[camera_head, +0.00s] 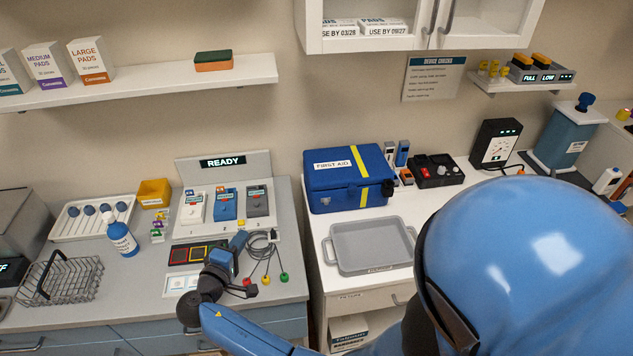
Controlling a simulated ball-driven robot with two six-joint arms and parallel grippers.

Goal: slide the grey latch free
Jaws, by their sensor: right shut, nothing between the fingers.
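I cannot make out a grey latch for certain. A blue first aid box (333,196) with a yellow stripe stands closed on the white counter; a small dark fitting (388,187) sits at its right front corner. A grey module (257,203) stands beside a blue one (223,206) and a white one (192,208) below the READY sign. My right gripper (256,288) is low over the left counter, shut and empty, in front of these modules and left of the first aid box. It appears apart from both. My left gripper is out of view.
A grey tray (371,271) lies in front of the box. Cables with coloured ends (266,272) lie close to my right gripper. A wire basket (57,282) and blue bottle (121,240) stand at left. My blue body hides much of the right side.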

